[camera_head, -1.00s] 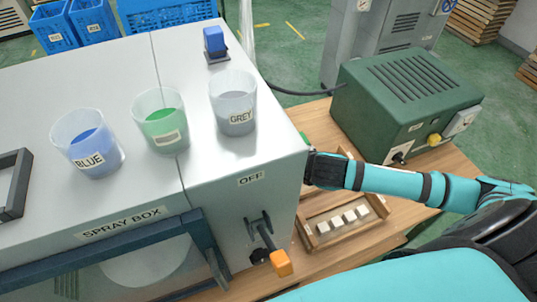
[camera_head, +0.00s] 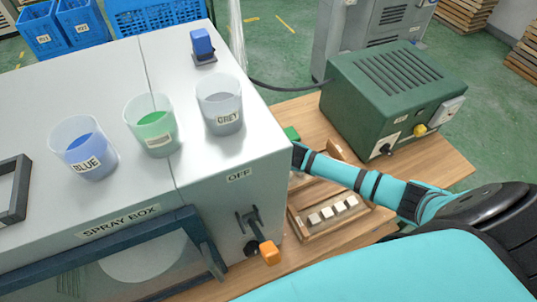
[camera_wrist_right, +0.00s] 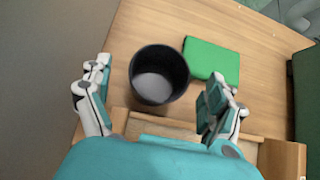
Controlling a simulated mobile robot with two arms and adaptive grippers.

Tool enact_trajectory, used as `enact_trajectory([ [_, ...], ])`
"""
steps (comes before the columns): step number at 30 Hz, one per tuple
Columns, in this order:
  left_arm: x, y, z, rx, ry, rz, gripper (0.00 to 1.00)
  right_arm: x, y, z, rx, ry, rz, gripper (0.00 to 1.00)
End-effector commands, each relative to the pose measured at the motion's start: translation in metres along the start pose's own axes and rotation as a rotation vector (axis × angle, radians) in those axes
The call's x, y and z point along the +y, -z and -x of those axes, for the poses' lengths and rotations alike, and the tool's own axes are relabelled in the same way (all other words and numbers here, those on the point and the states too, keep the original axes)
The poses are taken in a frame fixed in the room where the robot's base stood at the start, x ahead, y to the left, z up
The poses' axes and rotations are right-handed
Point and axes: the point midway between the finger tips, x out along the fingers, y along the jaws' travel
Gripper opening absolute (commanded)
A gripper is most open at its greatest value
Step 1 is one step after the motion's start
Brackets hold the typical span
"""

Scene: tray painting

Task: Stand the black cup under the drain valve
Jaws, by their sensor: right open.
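The black cup (camera_wrist_right: 160,76) stands upright on the wooden table in the right wrist view, its open mouth facing up. My right gripper (camera_wrist_right: 156,95) is open, with one finger on each side of the cup and visible gaps to both. In the head view the right gripper and the cup are hidden behind the spray box. I cannot make out the drain valve for certain; a black fitting (camera_head: 250,249) sits low on the box's side by an orange-tipped lever (camera_head: 269,252). My left gripper is not in view.
The spray box (camera_head: 239,176) carries blue (camera_head: 84,150), green (camera_head: 152,128) and grey (camera_head: 220,106) paint cups. A green pad (camera_wrist_right: 211,60) lies beside the black cup. A wooden tray (camera_head: 320,230) with white blocks and a green machine (camera_head: 390,95) share the table.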

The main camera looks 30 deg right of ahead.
Motion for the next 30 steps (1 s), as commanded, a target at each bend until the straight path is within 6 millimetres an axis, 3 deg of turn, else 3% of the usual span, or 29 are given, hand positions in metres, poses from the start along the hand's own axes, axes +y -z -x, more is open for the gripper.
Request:
enact_trajectory([
  [6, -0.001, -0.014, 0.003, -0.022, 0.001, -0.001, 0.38, -0.001, -0.001, -0.023, 0.000, 0.000, -0.001, 0.91],
  [15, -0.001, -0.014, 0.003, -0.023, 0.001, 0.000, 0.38, -0.001, -0.001, -0.025, 0.000, 0.000, 0.001, 0.91],
  [27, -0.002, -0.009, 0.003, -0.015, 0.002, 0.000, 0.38, -0.001, -0.001, -0.025, 0.000, 0.000, 0.001, 0.39],
  [30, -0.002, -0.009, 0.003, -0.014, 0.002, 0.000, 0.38, -0.001, -0.001, -0.025, 0.000, 0.000, 0.001, 0.31],
])
